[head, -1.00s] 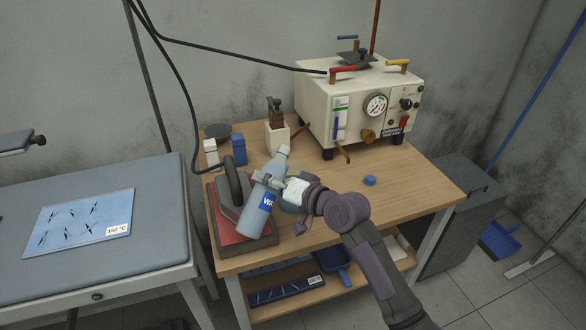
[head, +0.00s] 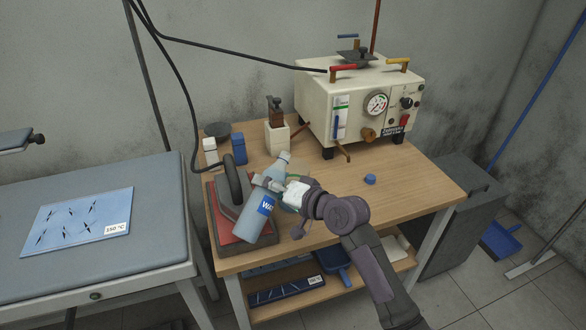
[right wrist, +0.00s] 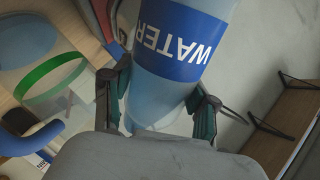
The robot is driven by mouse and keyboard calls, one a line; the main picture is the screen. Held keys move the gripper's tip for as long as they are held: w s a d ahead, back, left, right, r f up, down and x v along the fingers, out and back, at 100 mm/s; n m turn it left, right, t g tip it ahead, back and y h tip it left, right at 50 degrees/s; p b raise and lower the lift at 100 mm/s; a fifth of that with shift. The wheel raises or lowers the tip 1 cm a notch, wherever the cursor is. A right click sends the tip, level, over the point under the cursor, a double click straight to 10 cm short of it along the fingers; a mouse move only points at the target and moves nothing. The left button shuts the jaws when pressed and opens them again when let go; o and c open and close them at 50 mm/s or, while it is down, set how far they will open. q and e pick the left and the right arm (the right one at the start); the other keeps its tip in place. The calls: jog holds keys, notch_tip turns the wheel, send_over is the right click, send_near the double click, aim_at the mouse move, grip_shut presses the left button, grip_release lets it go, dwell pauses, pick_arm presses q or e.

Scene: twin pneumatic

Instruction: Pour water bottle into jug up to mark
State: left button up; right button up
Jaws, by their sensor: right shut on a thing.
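The water bottle (head: 256,217) is pale blue with a dark blue label and leans with its open neck up and to the right, above the table. My right gripper (head: 266,183) is shut on its upper part. In the right wrist view the bottle (right wrist: 180,45) appears upside down between the fingers (right wrist: 160,105). A clear vessel with a green band (right wrist: 50,82), apparently the jug, stands beside the bottle in that view; in the head view it is mostly hidden behind my gripper. I cannot make out any water level. A blue cap (head: 370,179) lies on the table. My left gripper is out of view.
An iron (head: 231,190) stands on a red pad, close to the bottle. A blue box (head: 239,149) and a white holder (head: 277,138) stand behind. A padded board (head: 150,220) is at left.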

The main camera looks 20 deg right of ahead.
jog(key=shift+s+a+f+m+b, duration=0.1)
jog(key=shift+f+m+b, duration=0.35)
jog(key=shift+f, duration=0.3)
jog(key=shift+s+a+r+m+g+y+p, duration=0.1)
jog(key=shift+r+m+g+y+p, duration=0.3)
jog(key=shift+r+m+p, duration=0.4)
dwell(0.5)
jog(key=shift+r+p, duration=0.1)
jog(key=shift+p, duration=0.3)
jog(key=shift+w+d+r+m+g+p, duration=0.35)
jog(key=shift+r+m+p, duration=0.15)
jog(key=shift+p, duration=0.65)
dwell(0.6)
jog(key=shift+r+m+y+p, duration=0.3)
jog(key=shift+r+m+p, duration=0.25)
jog(key=shift+p, duration=0.85)
dwell(2.2)
